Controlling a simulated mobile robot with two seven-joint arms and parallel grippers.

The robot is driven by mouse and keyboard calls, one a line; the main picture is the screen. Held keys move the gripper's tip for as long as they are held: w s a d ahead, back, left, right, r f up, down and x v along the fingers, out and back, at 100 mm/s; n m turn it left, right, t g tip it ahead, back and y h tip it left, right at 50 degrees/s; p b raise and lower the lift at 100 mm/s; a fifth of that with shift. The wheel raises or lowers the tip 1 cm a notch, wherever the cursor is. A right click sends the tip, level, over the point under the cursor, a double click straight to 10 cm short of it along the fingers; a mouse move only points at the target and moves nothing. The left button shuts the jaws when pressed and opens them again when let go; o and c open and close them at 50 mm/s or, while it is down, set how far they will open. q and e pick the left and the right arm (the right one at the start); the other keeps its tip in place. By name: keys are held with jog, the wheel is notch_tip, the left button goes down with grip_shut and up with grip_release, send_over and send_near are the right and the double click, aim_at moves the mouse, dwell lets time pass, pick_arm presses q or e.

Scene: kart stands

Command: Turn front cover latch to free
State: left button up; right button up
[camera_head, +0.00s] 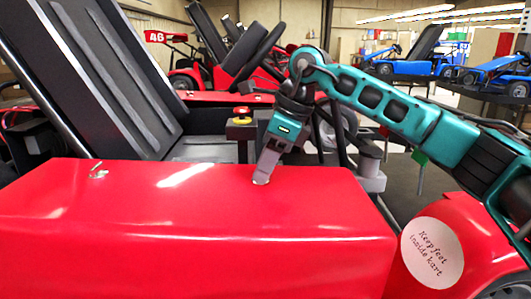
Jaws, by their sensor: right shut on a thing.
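The red front cover (200,235) of a kart fills the lower part of the head view. A small silver latch (98,171) sits on its top at the left, with nothing touching it. A second latch (261,181) shows as a small metal piece at the cover's far edge, right of the middle. My right gripper (262,174) points down at this second latch and is shut on it. The fingers hide most of that latch, so its turn angle cannot be told. My left gripper is not in view.
The kart's black seat (110,75) rises behind the cover at the left. A red button on a yellow base (241,114) stands behind my right gripper. A red side part with a white round label (432,252) lies at the right. Blue karts (430,68) stand further back.

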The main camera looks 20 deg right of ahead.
jog(key=shift+r+n+g+p, duration=0.1)
jog(key=shift+n+g+p, duration=0.2)
jog(key=shift+n+p, duration=0.45)
jog(key=shift+n, duration=0.25)
jog(key=o, duration=1.1)
jog(key=shift+c, duration=0.2)
jog(key=v, duration=1.3)
jog(key=shift+d, duration=0.25)
